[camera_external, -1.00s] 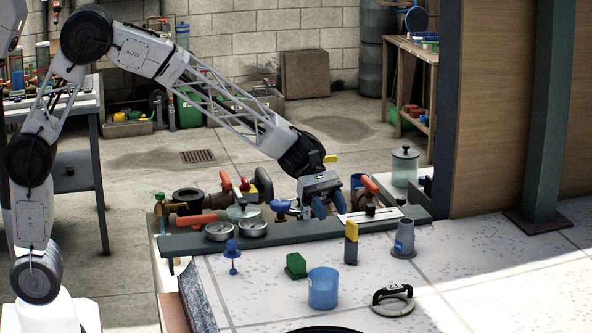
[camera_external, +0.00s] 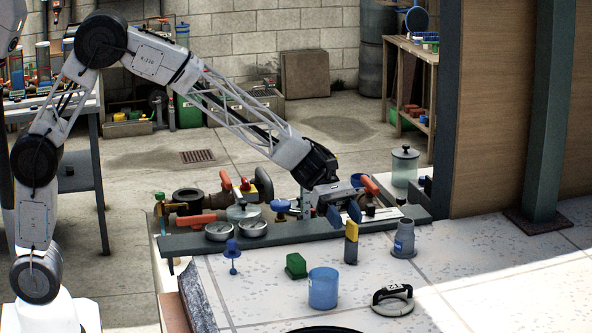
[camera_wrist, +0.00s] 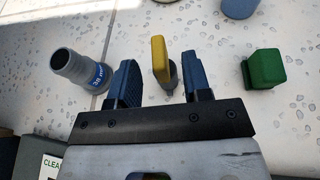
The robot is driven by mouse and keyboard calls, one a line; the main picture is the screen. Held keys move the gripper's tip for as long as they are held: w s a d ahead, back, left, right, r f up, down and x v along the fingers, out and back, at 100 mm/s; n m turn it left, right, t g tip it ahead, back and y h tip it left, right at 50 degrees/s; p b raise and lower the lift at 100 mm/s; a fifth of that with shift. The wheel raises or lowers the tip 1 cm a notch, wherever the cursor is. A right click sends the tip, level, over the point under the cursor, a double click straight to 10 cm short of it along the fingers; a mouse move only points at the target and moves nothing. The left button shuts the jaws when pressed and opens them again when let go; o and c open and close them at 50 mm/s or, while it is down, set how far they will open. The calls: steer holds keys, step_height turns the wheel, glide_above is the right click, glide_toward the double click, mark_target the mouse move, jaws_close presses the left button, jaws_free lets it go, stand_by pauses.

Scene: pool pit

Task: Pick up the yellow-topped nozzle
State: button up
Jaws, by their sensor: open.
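The yellow-topped nozzle (camera_external: 351,244) stands upright on the pale speckled slab, with a yellow upper part and a dark grey lower part. My gripper (camera_external: 344,215) is open just above and behind it, with its blue fingers pointing toward it.
A grey hose fitting with a blue band (camera_external: 404,239) stands close to the right. Valves and gauges (camera_external: 221,231) crowd the dark ledge behind.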

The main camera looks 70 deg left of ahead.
mark_target(348, 221)
steer(key=shift+x, duration=1.65)
steer(key=shift+c, duration=0.2)
jaws_close()
